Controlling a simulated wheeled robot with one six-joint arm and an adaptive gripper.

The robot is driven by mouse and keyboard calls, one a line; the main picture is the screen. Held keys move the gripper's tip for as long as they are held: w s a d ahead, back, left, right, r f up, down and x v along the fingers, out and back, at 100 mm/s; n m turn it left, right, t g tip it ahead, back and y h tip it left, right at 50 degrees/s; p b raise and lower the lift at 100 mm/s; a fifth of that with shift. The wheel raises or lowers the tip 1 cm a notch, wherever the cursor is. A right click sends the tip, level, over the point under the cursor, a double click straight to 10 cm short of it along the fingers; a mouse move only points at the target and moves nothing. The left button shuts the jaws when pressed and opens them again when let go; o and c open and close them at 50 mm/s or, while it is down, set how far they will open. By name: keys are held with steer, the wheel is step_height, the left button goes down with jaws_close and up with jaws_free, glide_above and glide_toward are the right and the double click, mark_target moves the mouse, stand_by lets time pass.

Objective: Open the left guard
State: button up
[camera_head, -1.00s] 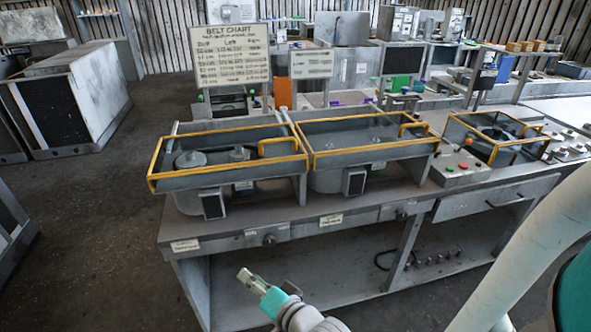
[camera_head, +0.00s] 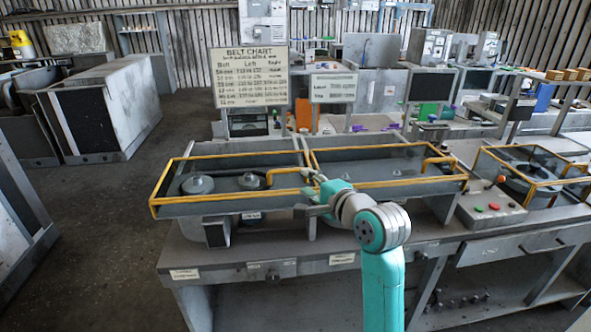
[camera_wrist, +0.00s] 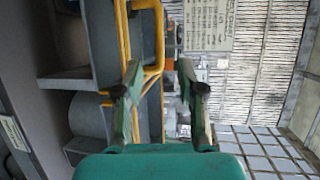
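The left guard (camera_head: 225,197) is a yellow-edged frame lying flat and closed over the left housing on the bench. Its yellow handle (camera_head: 287,171) is at the right end near the front; it also shows in the wrist view (camera_wrist: 160,40). My gripper (camera_head: 310,186) is at the guard's right front corner, just right of the handle. In the wrist view my gripper (camera_wrist: 160,82) is open, and the handle bar shows between its two fingers, nearer the left one. I cannot tell whether a finger touches it. Round pulleys (camera_head: 198,185) show inside the guard.
A second yellow-edged guard (camera_head: 390,184) adjoins on the right, partly behind my arm. A button box (camera_head: 490,207) and a third guard (camera_head: 530,185) stand farther right. A belt chart sign (camera_head: 249,76) rises behind. Floor is clear at left.

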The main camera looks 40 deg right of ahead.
mark_target(289, 172)
steer(key=x, duration=1)
steer(key=shift+w+d+f, duration=0.1)
steer(key=shift+w+f, duration=0.05)
steer(key=shift+w, duration=0.1)
jaws_close()
